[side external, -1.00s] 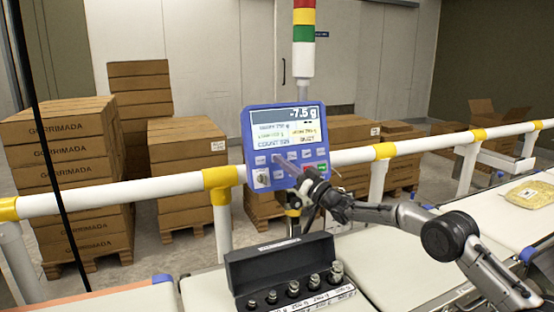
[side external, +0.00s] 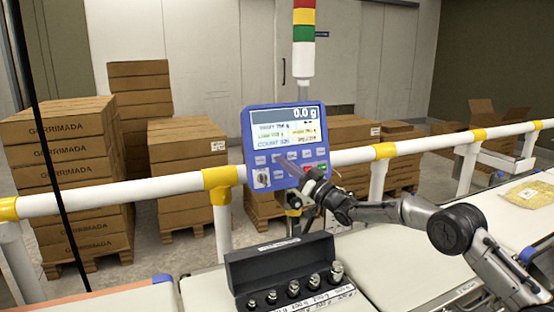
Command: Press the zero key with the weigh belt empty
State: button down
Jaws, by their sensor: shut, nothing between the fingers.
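Rows of small keys sit below the screen. My gripper (side external: 295,168) is shut and empty, with its fingertips in front of the lower key rows. The fingers cover some keys, and I cannot tell whether they touch one. The zero key cannot be made out. Pale belt sections (side external: 205,292) run along the front. No product shows on the bare parts near the panel, but the black case hides part of the surface.
The black case (side external: 262,262) of several metal weights stands in front of the panel. A yellowish bag (side external: 527,194) lies on the right belt. The white and yellow rail (side external: 120,196) crosses behind the belts, with stacked cartons (side external: 65,150) beyond.

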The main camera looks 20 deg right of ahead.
jog(key=shift+s+r, duration=0.25)
jog(key=shift+s, duration=0.55)
jog(key=shift+s+r, duration=0.2)
jog(key=shift+s, duration=0.6)
jog(key=shift+s+r, duration=0.25)
jog(key=shift+s, duration=0.55)
